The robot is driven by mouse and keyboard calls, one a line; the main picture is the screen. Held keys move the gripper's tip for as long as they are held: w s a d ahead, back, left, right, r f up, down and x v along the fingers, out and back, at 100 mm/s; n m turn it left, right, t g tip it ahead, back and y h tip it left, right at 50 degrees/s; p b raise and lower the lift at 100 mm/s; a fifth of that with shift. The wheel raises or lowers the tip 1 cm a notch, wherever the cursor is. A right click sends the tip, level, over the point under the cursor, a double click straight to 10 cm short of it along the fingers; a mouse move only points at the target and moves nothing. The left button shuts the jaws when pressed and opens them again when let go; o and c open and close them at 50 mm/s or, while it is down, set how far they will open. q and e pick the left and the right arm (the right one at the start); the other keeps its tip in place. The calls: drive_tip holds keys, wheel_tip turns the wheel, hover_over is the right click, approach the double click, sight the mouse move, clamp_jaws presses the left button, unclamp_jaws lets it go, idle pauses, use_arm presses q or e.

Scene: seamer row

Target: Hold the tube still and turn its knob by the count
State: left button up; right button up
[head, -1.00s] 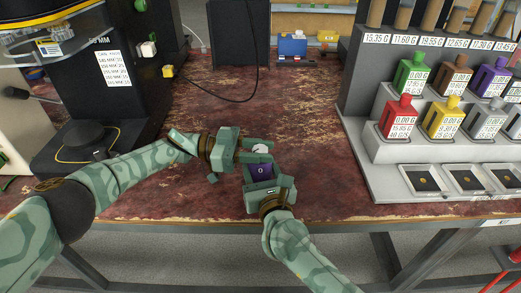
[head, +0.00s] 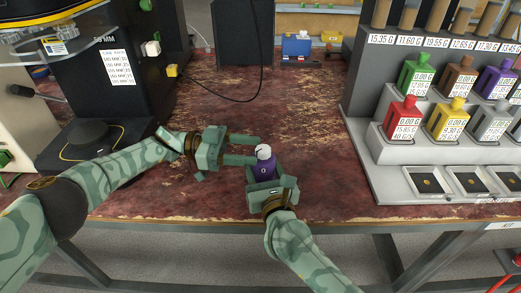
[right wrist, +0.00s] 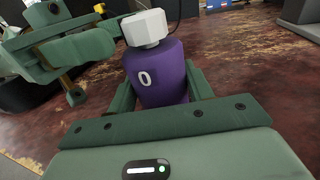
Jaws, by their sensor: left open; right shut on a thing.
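A purple tube (head: 265,172) with a white knob (head: 263,152) on top stands near the table's front edge. In the right wrist view the tube (right wrist: 158,78) carries a white "0" and its pale faceted knob (right wrist: 146,28) sits at the top. My right gripper (head: 266,183) is shut around the tube's lower body, which its jaws partly hide. My left gripper (head: 257,150) is open, its fingers pointing right with their tips close to the knob's left side. I cannot tell whether a finger touches the knob.
A grey stepped rack (head: 366,170) with several coloured, labelled bottles stands at the right. A dark machine (head: 85,165) stands at the left. A black cable (head: 235,100) lies at the back. The worn red tabletop (head: 300,115) is clear in the middle.

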use_arm(q)
drive_tip(key=shift+w+a, duration=0.2)
drive_tip(key=shift+a, duration=1.65)
